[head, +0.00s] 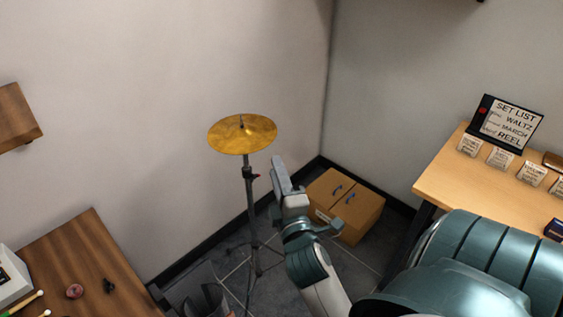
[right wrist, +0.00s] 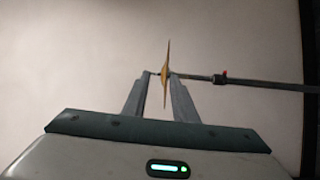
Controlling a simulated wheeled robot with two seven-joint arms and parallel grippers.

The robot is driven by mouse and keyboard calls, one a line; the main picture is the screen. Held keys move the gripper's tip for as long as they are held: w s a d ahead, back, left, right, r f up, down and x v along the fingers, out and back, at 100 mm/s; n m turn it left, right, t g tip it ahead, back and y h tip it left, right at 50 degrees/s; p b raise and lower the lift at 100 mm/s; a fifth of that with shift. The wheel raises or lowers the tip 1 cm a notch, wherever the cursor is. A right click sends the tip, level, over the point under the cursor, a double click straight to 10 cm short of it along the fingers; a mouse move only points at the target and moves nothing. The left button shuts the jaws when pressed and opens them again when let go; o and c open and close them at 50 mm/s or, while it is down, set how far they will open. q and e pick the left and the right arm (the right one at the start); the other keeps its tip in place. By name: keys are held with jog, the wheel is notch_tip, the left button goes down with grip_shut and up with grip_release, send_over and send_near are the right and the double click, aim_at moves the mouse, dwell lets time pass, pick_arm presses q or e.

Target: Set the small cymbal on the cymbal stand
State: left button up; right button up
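The small cymbal (head: 242,133), a golden disc, sits on top of the cymbal stand (head: 249,195) in the head view. The stand's thin tip pokes up through its middle, and it looks slightly tilted. My right gripper (head: 280,172) is to the right of and below the cymbal, apart from it. In the right wrist view the cymbal (right wrist: 167,73) shows edge-on beyond the fingertips of the right gripper (right wrist: 161,80), in line with the gap. The fingers are apart with nothing held. The stand's rod (right wrist: 250,83) runs off to the right there. My left gripper is not in view.
A cardboard box (head: 345,205) stands on the floor in the corner, behind my right arm. A light wooden table (head: 440,185) with a set list sign (head: 512,122) and small cards is at right. A brown table (head: 80,255) with small items is at lower left.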

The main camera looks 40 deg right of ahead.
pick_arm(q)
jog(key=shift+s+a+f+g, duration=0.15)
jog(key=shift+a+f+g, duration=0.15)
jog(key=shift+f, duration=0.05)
pick_arm(e)
jog(key=shift+v, duration=1.45)
jog(key=shift+d, duration=0.1)
